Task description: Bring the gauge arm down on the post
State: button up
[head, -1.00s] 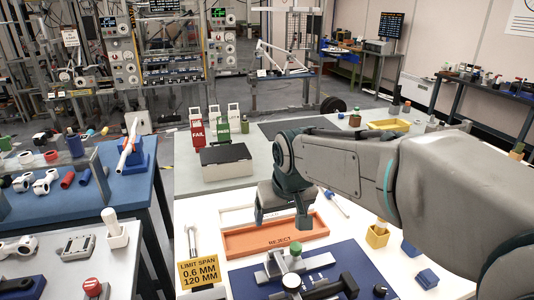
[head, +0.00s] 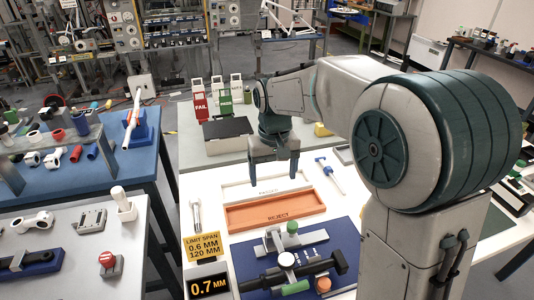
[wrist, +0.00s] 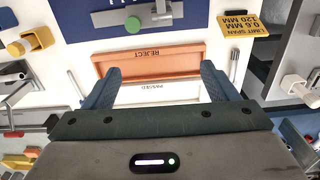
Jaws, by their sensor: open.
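The gauge (head: 282,242) sits on a blue mat (head: 345,234) at the front of the white table. It has metal bars, a green-topped knob (head: 292,227), a white round cap (head: 286,259) and a dark cylindrical bar (head: 318,268) with a green grip (head: 295,287). I cannot tell for sure which parts are the arm and the post. The wrist view shows part of the gauge with its green knob (wrist: 132,25) at the top. My gripper (head: 273,176) is open and empty, pointing down behind the gauge, above the white PASSED tray (head: 237,194). Its two fingers also show apart in the wrist view (wrist: 160,72).
An orange REJECT tray (head: 275,216) lies between my gripper and the gauge. A yellow limit sign (head: 203,245) and a 0.7 MM display (head: 209,286) stand left of the mat. A blue-handled tool (head: 330,174) lies right of the trays.

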jog(key=shift+s+a+r, duration=0.1)
jog(key=shift+a+r, duration=0.1)
jog(key=shift+r, duration=0.95)
jog(key=shift+a+r, duration=0.15)
jog(key=shift+r, duration=1)
